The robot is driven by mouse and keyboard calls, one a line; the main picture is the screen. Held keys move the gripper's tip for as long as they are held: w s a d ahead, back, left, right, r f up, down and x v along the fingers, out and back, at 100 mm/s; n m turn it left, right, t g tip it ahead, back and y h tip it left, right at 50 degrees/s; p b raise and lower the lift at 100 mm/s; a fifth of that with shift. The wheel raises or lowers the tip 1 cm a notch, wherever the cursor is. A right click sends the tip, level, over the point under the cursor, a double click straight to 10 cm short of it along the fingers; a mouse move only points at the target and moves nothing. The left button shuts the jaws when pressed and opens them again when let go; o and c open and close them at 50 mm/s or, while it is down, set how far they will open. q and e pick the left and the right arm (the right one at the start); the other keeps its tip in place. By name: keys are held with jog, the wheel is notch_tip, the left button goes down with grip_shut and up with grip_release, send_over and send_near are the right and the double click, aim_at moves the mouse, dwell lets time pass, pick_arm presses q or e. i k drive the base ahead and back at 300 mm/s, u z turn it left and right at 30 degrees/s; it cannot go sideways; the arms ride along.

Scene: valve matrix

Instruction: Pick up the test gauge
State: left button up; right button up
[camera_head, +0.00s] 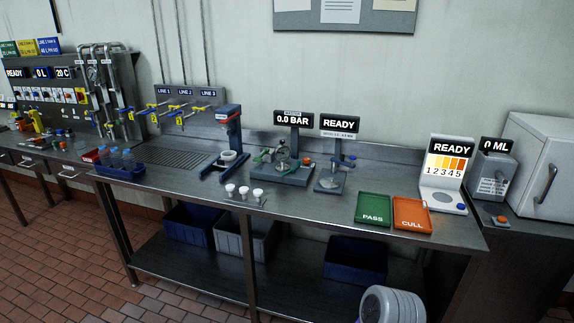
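I cannot tell for certain which thing is the test gauge. A bench unit with a "0.0 BAR" display (293,119) stands at the middle of the steel bench. A small glassy part (283,160) sits on its base, with a green part at its left and an orange one at its right. A small round dial (93,73) is on the pipework of the dark panel at the far left.
The steel bench (330,205) holds a "READY" stand (340,124), green PASS tray (374,208), orange CULL tray (411,214), blue-grey press (229,135), several small white-topped pieces (244,191) and a blue bottle rack (120,168).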

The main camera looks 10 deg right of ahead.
aim_at(282, 152)
jog(key=u, duration=1.15)
jog(key=i, duration=1.55)
jog(key=z, duration=0.25)
